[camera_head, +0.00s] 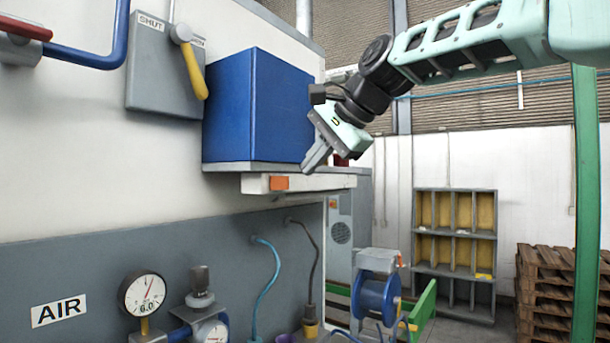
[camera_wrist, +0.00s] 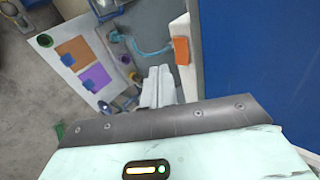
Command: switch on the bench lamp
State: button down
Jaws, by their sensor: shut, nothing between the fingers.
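The bench lamp looks to be the white bar (camera_head: 315,182) fixed under the shelf in the head view. An orange block, likely its switch (camera_head: 279,183), sits near its left end. In the wrist view the orange switch (camera_wrist: 181,50) is on the white bar (camera_wrist: 193,70), right of and beyond my fingertips. I see no clear glow from the lamp. My gripper (camera_head: 308,168) points down and left, shut and empty, in front of the shelf, above and right of the switch in the head view. Its shut fingers show in the wrist view (camera_wrist: 160,78), apart from the switch.
A large blue box (camera_head: 255,105) stands on the shelf (camera_head: 230,167), close beside my gripper. A grey panel with a yellow lever (camera_head: 193,70) is left of it. Gauges (camera_head: 142,293) and hoses are below. A blue reel (camera_head: 377,295) and pigeonhole rack (camera_head: 454,250) stand further right.

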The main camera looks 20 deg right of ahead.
jog(key=b+v, duration=0.1)
jog(key=v, duration=0.5)
jog(key=shift+s+r, duration=0.2)
jog(key=shift+s, duration=0.15)
